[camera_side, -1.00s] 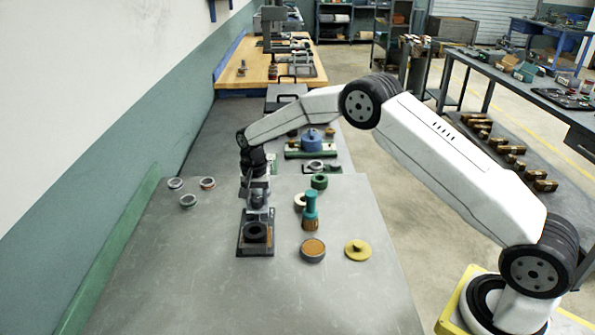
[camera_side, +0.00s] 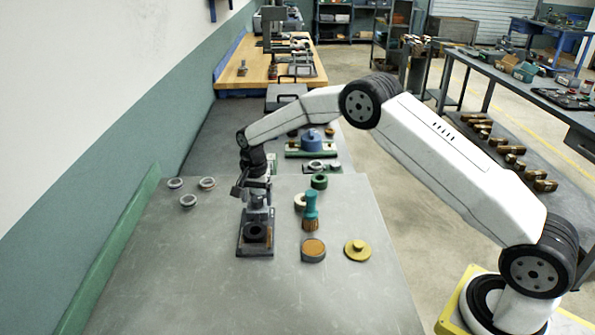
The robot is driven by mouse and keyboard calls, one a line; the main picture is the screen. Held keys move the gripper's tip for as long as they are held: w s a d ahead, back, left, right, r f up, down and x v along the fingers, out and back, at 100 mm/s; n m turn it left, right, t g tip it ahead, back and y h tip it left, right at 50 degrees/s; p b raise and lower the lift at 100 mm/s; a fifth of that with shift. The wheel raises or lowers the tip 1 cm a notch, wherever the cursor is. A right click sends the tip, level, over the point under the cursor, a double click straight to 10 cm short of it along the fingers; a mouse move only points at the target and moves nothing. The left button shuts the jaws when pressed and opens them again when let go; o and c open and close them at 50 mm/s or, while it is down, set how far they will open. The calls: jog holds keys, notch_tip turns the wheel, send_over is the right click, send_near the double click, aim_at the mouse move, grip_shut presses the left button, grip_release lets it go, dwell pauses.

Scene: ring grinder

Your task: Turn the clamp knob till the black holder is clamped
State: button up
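The clamp fixture is a dark base plate (camera_side: 243,249) on the grey table, with a black ring-shaped holder (camera_side: 256,233) on its front part. The clamp knob (camera_side: 256,201) is a small grey-dark part at the back of the fixture, partly covered by my gripper. My gripper (camera_side: 252,190) points down right over the knob at the end of my arm. Its fingers look turned, with one standing out to the left. The picture is too small to show whether they touch the knob or how far they are apart.
To the right stand a teal-handled brush (camera_side: 311,208), a round brown-topped pad (camera_side: 313,250), a yellow disc (camera_side: 357,250) and a green ring (camera_side: 319,181). Several grey rings (camera_side: 188,200) lie at the left. A blue-topped fixture (camera_side: 311,140) stands behind. The front of the table is clear.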

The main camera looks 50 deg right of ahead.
aim_at(257, 199)
dwell(0.3)
jog(key=shift+r, duration=3.9)
jog(key=shift+s, duration=0.15)
jog(key=shift+s+r+n, duration=0.3)
jog(key=shift+s, duration=0.25)
jog(key=s+n+t, duration=0.2)
jog(key=s+n, duration=0.8)
jog(key=s, duration=1.9)
jog(key=shift+s+n+t, duration=0.25)
jog(key=shift+n+t, duration=0.05)
jog(key=shift+n, duration=0.1)
jog(key=shift+f, duration=0.1)
